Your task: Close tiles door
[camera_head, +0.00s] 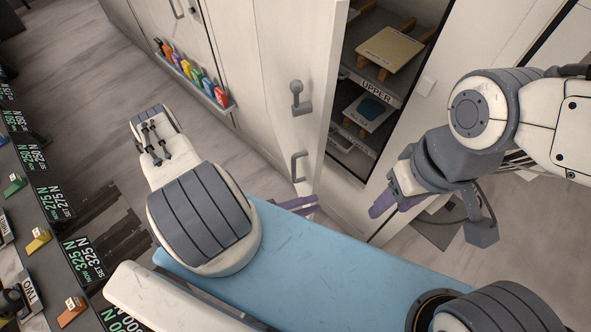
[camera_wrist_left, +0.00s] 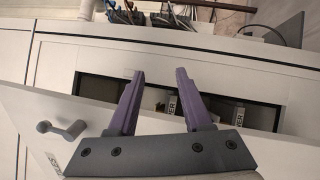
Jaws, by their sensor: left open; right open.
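The open compartment (camera_head: 375,85) shows tile boards on shelves. My left gripper (camera_head: 318,204) is open, close to the door's lower end; its spread purple fingers show in the left wrist view (camera_wrist_left: 158,75). Whether it touches the door cannot be told. My right gripper (camera_head: 383,202) is open below the compartment, right of the door.
A rack of coloured bottles (camera_head: 190,72) hangs on the cabinet front at left. A dark bench (camera_head: 60,225) with number displays runs along the left edge. A white panel (camera_head: 465,80) stands right of the compartment.

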